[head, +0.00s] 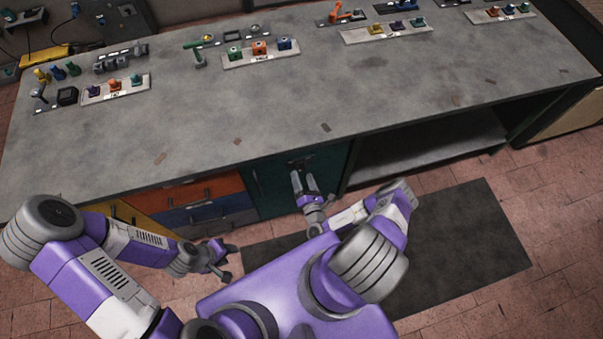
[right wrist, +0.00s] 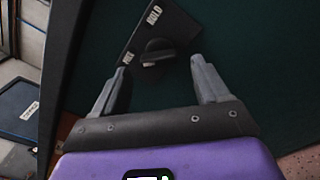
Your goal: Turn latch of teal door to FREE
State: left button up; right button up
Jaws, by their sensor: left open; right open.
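The teal door (head: 263,188) is in the bench front, right of the drawers; its dark surface fills much of the right wrist view (right wrist: 240,40). On it is a black plate lettered HOLD and, partly hidden, what looks like FREE, with a dark latch knob (right wrist: 158,50). Which word the knob points to is hard to tell. My right gripper (head: 299,176) is open in front of the door; in the right wrist view its fingertips (right wrist: 158,68) stand on either side of the knob, with no clear contact. My left gripper (head: 226,262) is open and empty, low before the drawers.
Orange (head: 200,193) and blue (head: 205,215) drawers lie left of the door. An open shelf (head: 430,150) is to its right. The benchtop (head: 330,90) has small fixtures along its back; its front is mostly clear. A dark mat (head: 460,240) lies on the floor.

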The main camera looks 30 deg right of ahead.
jog(key=v, duration=0.5)
dwell(0.8)
